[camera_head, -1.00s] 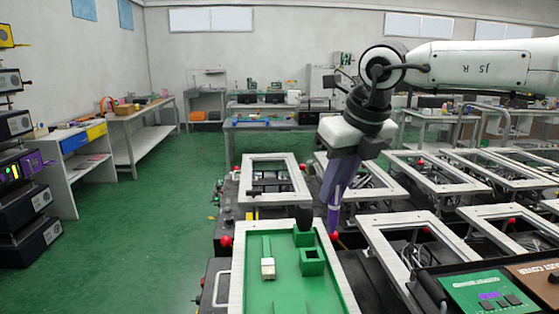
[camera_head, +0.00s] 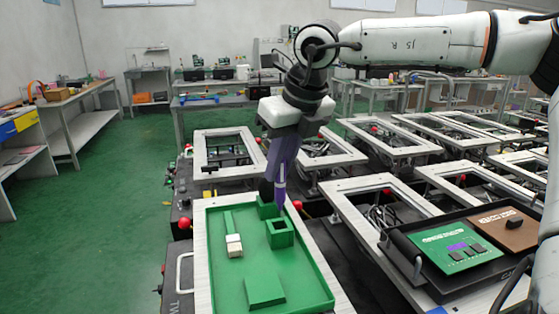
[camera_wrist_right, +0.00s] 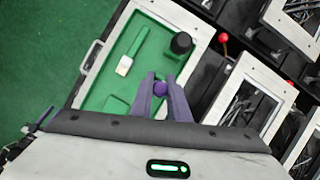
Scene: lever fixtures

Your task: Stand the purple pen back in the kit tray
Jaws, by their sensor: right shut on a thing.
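The purple pen (camera_head: 281,190) hangs roughly upright in my right gripper (camera_head: 277,178), which is shut on it. In the right wrist view the pen's round purple end (camera_wrist_right: 160,88) shows between the two fingertips (camera_wrist_right: 161,82). The green kit tray (camera_head: 221,284) sits in a pale frame below. Its hollow square green holder (camera_head: 280,233) is just below the pen's lower end in the head view. Whether the pen touches or enters the holder, I cannot tell. In the wrist view my fingers hide most of the holder. My left gripper is not in view.
The tray also holds a pale-ended brush-like piece (camera_head: 234,245), a green wedge (camera_head: 265,290) and a black round-topped piece (camera_wrist_right: 181,43) near the pen. A black case with green and brown panels (camera_head: 457,248) stands to the right.

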